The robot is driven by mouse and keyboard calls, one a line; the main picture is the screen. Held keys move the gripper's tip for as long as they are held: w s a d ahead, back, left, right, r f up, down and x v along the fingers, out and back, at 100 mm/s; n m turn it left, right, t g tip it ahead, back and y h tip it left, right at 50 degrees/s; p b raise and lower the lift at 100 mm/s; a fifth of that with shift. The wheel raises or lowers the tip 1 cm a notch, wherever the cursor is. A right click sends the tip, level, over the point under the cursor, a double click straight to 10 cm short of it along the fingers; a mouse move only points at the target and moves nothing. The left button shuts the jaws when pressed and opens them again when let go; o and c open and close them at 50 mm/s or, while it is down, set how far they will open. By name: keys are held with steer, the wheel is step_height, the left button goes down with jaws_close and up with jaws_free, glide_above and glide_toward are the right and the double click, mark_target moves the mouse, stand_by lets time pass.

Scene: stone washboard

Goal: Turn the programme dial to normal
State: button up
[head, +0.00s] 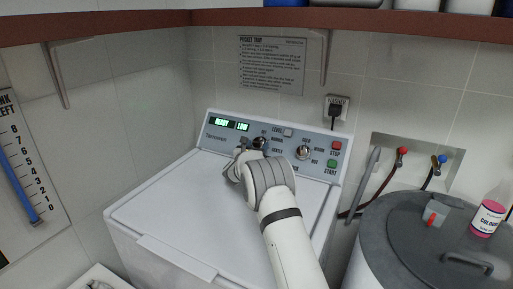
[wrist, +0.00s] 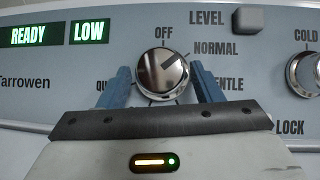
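The programme dial (wrist: 163,75) is a round silver knob on the washer's grey-blue panel, with OFF, NORMAL and GENTLE printed around it; the left label is partly hidden. Its dark pointer mark slants up and right, towards NORMAL. My gripper (wrist: 163,88) has its two blue fingers on either side of the dial, with what looks like a small gap at each side, so it appears open around the knob. In the head view the dial (head: 260,142) is partly hidden by my wrist.
Displays (wrist: 58,32) read READY and LOW. A LEVEL button (wrist: 247,19) sits above right of the dial. A second knob (head: 303,152), with COLD and HOT labels, and the red STOP (head: 336,146) and green START (head: 331,164) buttons lie to the right.

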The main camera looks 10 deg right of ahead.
steer(key=shift+o, duration=1)
steer(key=shift+s, duration=0.1)
steer(key=b+v, duration=0.1)
steer(key=v, duration=0.6)
steer(key=shift+s+a+b, duration=0.2)
steer(key=shift+s+b, duration=0.05)
steer(key=shift+b, duration=0.05)
